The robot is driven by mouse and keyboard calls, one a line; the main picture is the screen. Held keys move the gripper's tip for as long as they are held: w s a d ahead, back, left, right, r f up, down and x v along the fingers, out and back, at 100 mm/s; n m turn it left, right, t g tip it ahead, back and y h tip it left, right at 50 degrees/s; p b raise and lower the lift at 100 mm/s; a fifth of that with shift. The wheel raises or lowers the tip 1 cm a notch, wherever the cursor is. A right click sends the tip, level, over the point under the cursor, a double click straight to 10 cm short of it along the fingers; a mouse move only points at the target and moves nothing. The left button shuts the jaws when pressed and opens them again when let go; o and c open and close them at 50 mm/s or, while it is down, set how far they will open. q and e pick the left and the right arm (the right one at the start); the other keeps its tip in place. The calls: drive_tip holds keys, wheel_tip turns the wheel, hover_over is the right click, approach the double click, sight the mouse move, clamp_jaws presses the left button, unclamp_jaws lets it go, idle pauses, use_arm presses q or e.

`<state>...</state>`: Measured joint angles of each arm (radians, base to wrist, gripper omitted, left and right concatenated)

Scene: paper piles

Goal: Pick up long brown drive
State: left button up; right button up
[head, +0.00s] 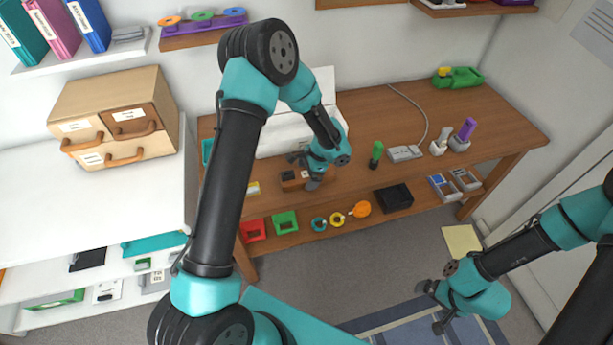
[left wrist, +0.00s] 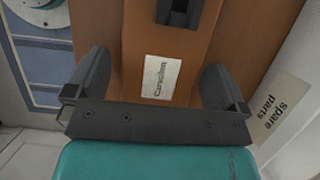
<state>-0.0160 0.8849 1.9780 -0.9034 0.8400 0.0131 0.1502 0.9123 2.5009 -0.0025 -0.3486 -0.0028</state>
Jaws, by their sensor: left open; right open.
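The long brown drive (left wrist: 140,40) appears in the left wrist view as a darker brown strip with a white label (left wrist: 161,76) and a black piece at its top end. In the head view a brown item with dark parts (head: 291,184) lies on the wooden desk (head: 350,112), partly hidden by my left gripper (head: 302,172). My left gripper is open above it, its fingers to either side of the strip in the wrist view (left wrist: 157,85). I cannot tell whether they touch it. My right gripper (head: 433,306) is open and empty, low at the right over the floor.
A white machine (head: 283,135) stands behind the left gripper. A green cylinder (head: 376,154), a grey power strip (head: 405,153) and a purple item (head: 467,128) stand to the right on the desk. A "spare parts" label (left wrist: 283,105) shows in the wrist view.

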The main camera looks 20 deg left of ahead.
sight(303, 176)
use_arm(q)
drive_tip(key=shift+c, duration=0.3)
drive_tip(key=c, duration=1)
drive_tip(key=shift+r, duration=0.1)
drive_tip(key=shift+r, duration=0.55)
drive_tip(key=shift+s+d+r, duration=0.1)
drive_tip(key=shift+s+r, duration=0.05)
drive_tip(key=shift+r, duration=0.5)
drive_tip(key=shift+s+d+r, duration=0.1)
drive_tip(key=shift+s+r, duration=0.05)
drive_tip(key=shift+r, duration=0.45)
drive_tip(key=s+d, duration=0.2)
drive_tip(key=s, duration=0.2)
drive_tip(key=s+d+r, duration=0.1)
drive_tip(key=s+d, duration=0.1)
drive_tip(key=s, duration=0.3)
drive_tip(key=s+d, duration=0.2)
drive_tip(key=s, duration=0.2)
drive_tip(key=shift+s+d+r, duration=0.15)
drive_tip(key=shift+s+d, duration=0.15)
drive_tip(key=shift+s, duration=0.1)
